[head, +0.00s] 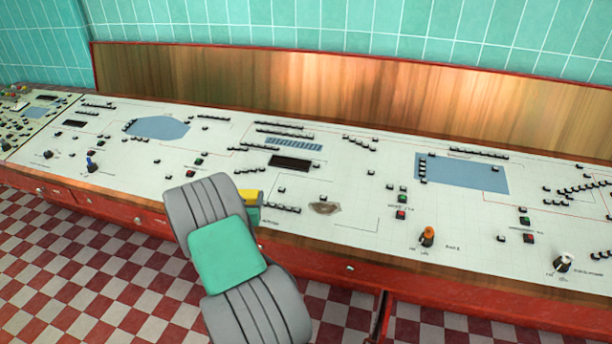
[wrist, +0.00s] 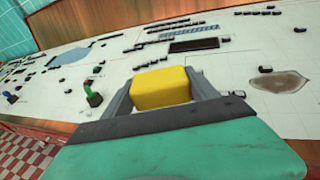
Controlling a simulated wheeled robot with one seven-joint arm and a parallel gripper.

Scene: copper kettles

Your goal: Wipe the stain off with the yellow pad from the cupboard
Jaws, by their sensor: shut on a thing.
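My gripper (wrist: 161,92) is shut on the yellow pad (wrist: 160,86), which sits between the two grey fingers in the wrist view. In the head view, only a bit of the yellow pad (head: 248,196) shows past my arm, over the front part of the console. The brownish stain (head: 324,208) lies on the white console top, to the right of the pad and apart from it. The stain also shows in the wrist view (wrist: 281,82), at the right. Whether the pad touches the console top is unclear.
The white console top (head: 350,240) carries many small black switches. An orange-topped knob (head: 428,236) and a red button (head: 401,214) stand up right of the stain. A wooden back panel (head: 330,90) rises behind.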

